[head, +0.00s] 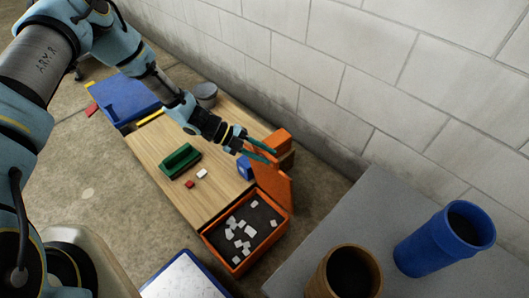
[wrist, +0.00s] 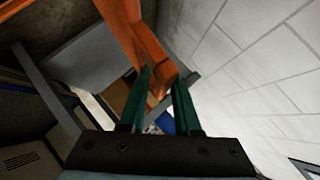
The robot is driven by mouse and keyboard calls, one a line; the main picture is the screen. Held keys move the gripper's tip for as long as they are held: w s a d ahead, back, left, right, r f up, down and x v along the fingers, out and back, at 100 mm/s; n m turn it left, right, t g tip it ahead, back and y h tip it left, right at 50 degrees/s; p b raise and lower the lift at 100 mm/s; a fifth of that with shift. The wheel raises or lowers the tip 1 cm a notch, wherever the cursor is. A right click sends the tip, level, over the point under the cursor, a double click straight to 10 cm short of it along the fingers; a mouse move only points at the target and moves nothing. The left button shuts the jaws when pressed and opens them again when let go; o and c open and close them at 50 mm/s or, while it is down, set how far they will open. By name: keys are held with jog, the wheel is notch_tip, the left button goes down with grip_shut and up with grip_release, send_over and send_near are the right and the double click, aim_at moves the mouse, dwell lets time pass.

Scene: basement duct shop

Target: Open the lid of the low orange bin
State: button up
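The low orange bin (head: 207,238) stands at the near end of the wooden bench. Its orange lid (head: 273,186) is raised, standing steeply up along the bin's far edge, so the dark inside with several whitish pieces shows. My gripper (head: 270,156) is just beyond the top of the lid, its green fingers apart with nothing clearly held. In the wrist view my gripper (wrist: 162,78) has a visible gap between the fingers. An orange surface lies just past the fingertips there; I cannot tell whether they touch it.
An orange block (head: 278,140) and a small blue item (head: 244,166) are close to my gripper. A green tray (head: 180,161) lies on the bench (head: 150,150). A blue cup (head: 430,250) and a brown cup (head: 345,277) stand on the grey surface. The block wall (head: 330,70) runs behind.

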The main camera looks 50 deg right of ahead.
jog(key=shift+o, duration=1.2)
jog(key=shift+w+r, duration=0.1)
jog(key=v, duration=1)
jog(key=shift+w, duration=0.25)
jog(key=shift+a+r, duration=0.1)
jog(key=shift+a, duration=0.05)
